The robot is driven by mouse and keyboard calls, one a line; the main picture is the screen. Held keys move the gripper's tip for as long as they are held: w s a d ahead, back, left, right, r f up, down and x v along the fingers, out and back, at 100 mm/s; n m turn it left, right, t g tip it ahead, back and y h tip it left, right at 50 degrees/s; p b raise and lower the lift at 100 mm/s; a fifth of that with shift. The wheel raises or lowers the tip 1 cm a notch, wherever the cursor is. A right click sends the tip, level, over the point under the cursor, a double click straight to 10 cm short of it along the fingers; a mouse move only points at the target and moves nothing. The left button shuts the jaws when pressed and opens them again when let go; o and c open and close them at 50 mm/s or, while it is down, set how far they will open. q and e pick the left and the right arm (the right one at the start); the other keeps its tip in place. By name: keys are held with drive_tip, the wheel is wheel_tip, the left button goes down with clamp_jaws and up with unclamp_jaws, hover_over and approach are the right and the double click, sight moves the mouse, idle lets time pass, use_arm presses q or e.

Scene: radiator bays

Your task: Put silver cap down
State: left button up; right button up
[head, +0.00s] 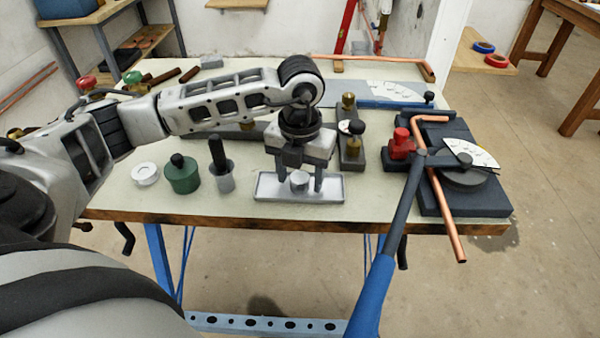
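The silver cap (299,181) is a small grey cylinder on the shallow metal tray (268,192) at the table's front edge. It appears to stand upright on the tray floor. My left gripper (300,186) points straight down over the tray, with one finger on each side of the cap. The fingers are open, and a gap shows between each finger and the cap. The gripper's body and wrist hide what lies directly behind them. My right gripper is not in view.
Left of the tray stand a grey pot with a black brush (219,165), a green container (183,175) and a white ring (145,174). Right of it are a valve block (350,145) and a pipe bender (460,170) with a copper pipe and a blue-gripped handle crossing the front edge.

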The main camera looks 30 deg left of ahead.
sight(300, 176)
use_arm(q)
drive_tip(key=shift+r, duration=0.2)
wheel_tip(300, 176, up, 12)
drive_tip(key=shift+b, duration=0.3)
idle(0.4)
